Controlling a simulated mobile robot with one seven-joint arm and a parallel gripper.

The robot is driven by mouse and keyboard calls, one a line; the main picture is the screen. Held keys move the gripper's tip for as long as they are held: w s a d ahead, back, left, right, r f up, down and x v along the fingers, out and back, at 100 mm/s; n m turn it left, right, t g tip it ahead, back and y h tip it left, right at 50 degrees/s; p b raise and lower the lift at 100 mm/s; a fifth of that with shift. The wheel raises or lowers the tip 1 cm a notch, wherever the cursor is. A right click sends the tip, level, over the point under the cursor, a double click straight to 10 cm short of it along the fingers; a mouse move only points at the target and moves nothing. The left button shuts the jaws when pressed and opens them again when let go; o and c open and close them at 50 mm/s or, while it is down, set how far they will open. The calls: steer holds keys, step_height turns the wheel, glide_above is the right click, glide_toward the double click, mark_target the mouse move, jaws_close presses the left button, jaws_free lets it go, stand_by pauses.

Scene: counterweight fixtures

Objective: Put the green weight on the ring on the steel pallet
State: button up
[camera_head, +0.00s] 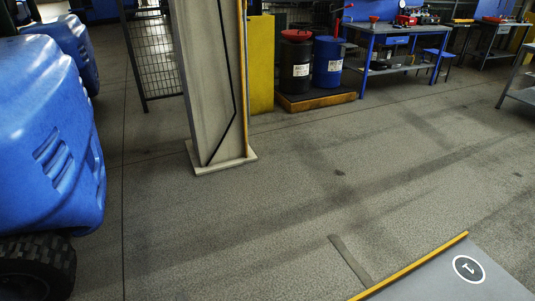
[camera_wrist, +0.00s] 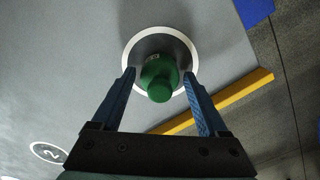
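The green weight (camera_wrist: 160,78) shows in the wrist view, seen from above, inside a ring (camera_wrist: 129,57) with a white outline and a dark centre. The ring is on a grey surface (camera_wrist: 60,60) with a yellow edge, which looks like the steel pallet. My gripper (camera_wrist: 160,74) is open, with one blue finger on each side of the weight and gaps between. I cannot tell how high the fingertips are. In the head view a grey plate (camera_head: 430,290) with a yellow edge shows at the lower right; the weight and gripper are not in that view.
The plate bears a round mark "1" (camera_head: 468,269) in the head view; a mark "2" (camera_wrist: 48,152) shows in the wrist view. A blue vehicle (camera_head: 45,135) stands at left, a pillar (camera_head: 208,80) at centre. Drums (camera_head: 328,62) and workbenches (camera_head: 395,30) stand behind. The middle floor is clear.

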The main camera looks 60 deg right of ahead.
steer(key=shift+o, duration=0.5)
step_height(320, 180, up, 12)
steer(key=p, duration=0.2)
steer(key=shift+r+p, duration=0.15)
steer(key=shift+p, duration=0.25)
